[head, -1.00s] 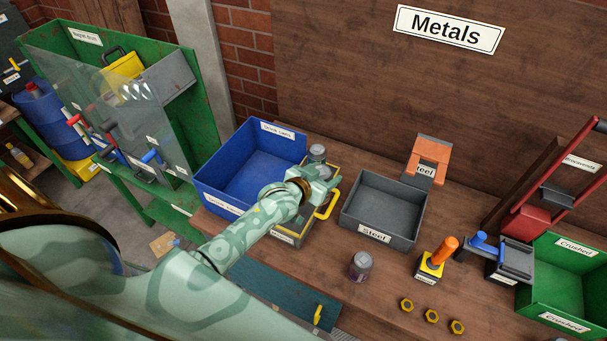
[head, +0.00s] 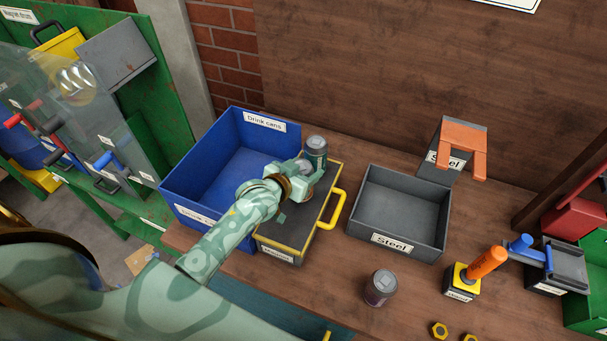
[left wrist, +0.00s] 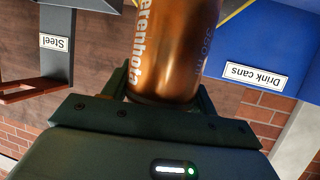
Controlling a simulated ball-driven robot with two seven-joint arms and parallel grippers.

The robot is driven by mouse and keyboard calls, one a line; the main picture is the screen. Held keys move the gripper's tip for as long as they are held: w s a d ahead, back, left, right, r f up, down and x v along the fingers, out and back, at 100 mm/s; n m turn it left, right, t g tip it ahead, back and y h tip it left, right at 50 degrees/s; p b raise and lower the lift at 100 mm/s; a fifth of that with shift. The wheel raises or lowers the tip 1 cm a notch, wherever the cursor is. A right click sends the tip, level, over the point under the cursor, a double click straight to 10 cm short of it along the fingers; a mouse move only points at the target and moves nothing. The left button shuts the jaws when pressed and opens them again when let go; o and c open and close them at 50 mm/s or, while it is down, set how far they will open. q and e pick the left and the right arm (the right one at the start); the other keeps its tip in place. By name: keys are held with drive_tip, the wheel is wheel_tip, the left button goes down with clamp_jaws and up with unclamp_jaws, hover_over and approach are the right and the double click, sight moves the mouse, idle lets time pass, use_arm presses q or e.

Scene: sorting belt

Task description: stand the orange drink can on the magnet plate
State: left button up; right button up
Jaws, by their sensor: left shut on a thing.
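The orange drink can (left wrist: 172,50) fills the middle of the left wrist view, shiny orange-brown with pale lettering. My left gripper (head: 306,178) is shut on it, one finger on each side. In the head view the gripper is over the back part of the magnet plate (head: 298,232), a dark flat plate with yellow edges and a yellow handle (head: 334,210). The gripper hides most of the held can there, so I cannot tell whether its base touches the plate. My right gripper is not in view.
A grey-green can (head: 316,153) stands close behind the gripper. The blue drink cans bin (head: 179,178) is left of the plate, the grey steel bin (head: 362,225) right. Another can (head: 380,287) stands in front. Bare table lies between plate and steel bin.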

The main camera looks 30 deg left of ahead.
use_arm(q)
drive_tip(key=shift+d+f, duration=0.15)
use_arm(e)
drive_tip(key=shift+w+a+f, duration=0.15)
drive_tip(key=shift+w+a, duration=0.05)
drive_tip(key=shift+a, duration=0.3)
use_arm(q)
drive_tip(key=o, duration=0.9)
drive_tip(key=shift+o, duration=0.2)
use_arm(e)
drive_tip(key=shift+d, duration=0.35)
